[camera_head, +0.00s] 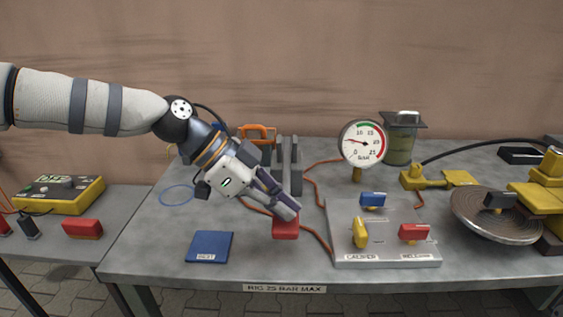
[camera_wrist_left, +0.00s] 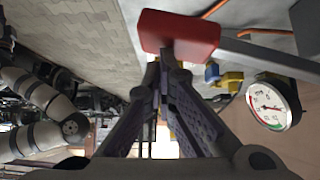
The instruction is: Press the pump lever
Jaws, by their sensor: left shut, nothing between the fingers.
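The pump lever has a red end (camera_head: 286,229), low near the front of the grey table, left of the switch panel. In the left wrist view the red end (camera_wrist_left: 180,32) is large, and a grey bar (camera_wrist_left: 265,55) runs from it to the right. My left gripper (camera_head: 290,211) points down and right, with its shut, empty fingertips at the top of the red end. In the left wrist view the fingertips (camera_wrist_left: 165,62) are close by the red end; I cannot tell whether they touch it. My right gripper is not in view.
A round pressure gauge (camera_head: 363,144) stands behind. A grey panel (camera_head: 345,210) with blue, yellow and red handles lies right of the lever. A blue pad (camera_head: 210,247) lies to the left. A ribbed disc (camera_head: 480,222) and yellow parts (camera_head: 540,193) fill the right side. Orange hoses cross the table.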

